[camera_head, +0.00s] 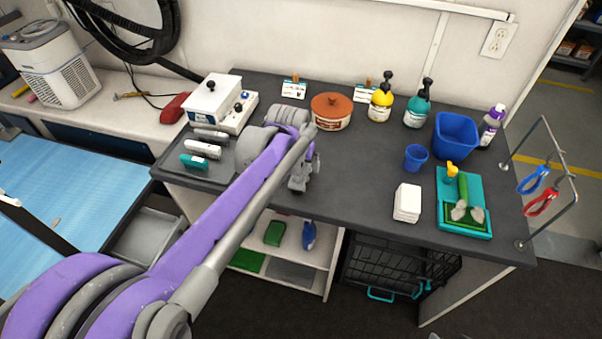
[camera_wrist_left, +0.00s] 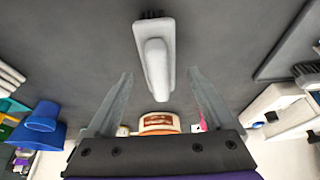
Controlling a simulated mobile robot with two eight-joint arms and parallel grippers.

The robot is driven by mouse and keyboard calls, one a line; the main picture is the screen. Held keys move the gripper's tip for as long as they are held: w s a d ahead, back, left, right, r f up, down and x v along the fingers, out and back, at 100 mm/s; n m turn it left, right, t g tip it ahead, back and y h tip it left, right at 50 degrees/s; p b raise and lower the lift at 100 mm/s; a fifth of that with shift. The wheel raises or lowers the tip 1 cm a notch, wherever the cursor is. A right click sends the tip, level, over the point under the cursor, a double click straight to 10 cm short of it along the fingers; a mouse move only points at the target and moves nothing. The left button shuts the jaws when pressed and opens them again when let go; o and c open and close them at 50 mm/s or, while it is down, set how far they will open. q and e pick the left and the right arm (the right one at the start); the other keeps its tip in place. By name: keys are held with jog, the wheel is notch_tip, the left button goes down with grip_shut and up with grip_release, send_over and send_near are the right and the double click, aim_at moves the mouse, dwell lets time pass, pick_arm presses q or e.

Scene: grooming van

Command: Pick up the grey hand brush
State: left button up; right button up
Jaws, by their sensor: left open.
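The grey hand brush (camera_wrist_left: 156,62) lies on the dark tabletop in the left wrist view, its pale handle toward my gripper and dark bristles at its far end. My left gripper (camera_wrist_left: 160,74) is open, with one finger to each side of the handle and a clear gap on both sides. The brush is not held. In the head view my left gripper (camera_head: 301,178) is over the middle of the tabletop, and I cannot make out the brush there, as my arm covers that area. My right gripper is not in view.
A tub with an orange lid (camera_head: 332,110) stands behind the gripper. A tray with several grooming tools (camera_head: 172,161) lies to the left. White folded cloths (camera_head: 407,203), a blue cup (camera_head: 416,158), a blue bucket (camera_head: 455,135) and a teal tray (camera_head: 480,183) stand to the right.

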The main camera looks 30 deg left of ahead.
aim_at(302, 168)
pick_arm(q)
jog(key=x, duration=0.3)
jog(key=shift+w+f, duration=0.2)
jog(key=shift+f, duration=0.05)
grip_shut()
